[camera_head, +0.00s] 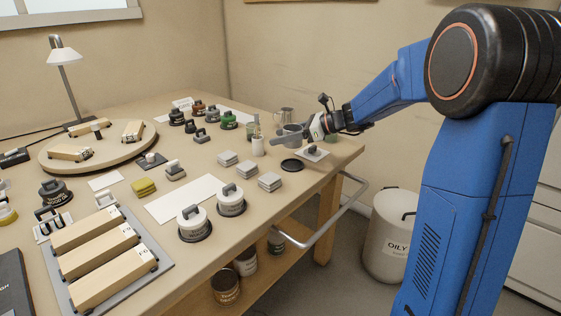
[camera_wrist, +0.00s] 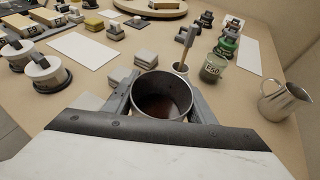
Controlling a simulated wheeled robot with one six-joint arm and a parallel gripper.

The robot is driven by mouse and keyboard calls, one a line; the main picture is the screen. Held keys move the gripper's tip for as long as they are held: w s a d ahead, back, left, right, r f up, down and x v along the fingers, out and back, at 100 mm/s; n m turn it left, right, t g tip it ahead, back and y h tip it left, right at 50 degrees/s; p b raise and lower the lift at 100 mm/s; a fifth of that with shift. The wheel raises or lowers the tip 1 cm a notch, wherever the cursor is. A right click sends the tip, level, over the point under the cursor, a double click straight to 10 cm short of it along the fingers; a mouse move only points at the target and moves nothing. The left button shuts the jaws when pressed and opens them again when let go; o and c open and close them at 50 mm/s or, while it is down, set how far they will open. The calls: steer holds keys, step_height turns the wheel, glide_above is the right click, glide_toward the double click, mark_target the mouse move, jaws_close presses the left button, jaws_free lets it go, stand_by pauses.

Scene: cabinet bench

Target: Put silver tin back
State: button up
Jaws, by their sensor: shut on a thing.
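The silver tin (camera_head: 292,137) is an open, upright metal cup at the right end of the bench. In the wrist view the tin (camera_wrist: 163,84) shows from above, with brown contents inside. My gripper (camera_head: 304,133) is shut on it, and in the wrist view one finger of the gripper (camera_wrist: 160,100) lies on each side of the tin. I cannot tell whether its base touches the bench. A black round disc (camera_head: 292,166) lies empty on the bench in front of it.
A white tile with a dark knob (camera_head: 312,153) lies below my wrist. A metal pitcher (camera_wrist: 284,98), a glass jar (camera_wrist: 214,67) and a white pot with a brush (camera_head: 257,146) stand close by. Grey square stacks (camera_head: 269,181) lie to the left. The bench's right edge is near.

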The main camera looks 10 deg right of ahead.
mark_target(283, 162)
steer(key=shift+f, duration=4.1)
steer(key=o, duration=1.2)
steer(key=shift+f, duration=0.1)
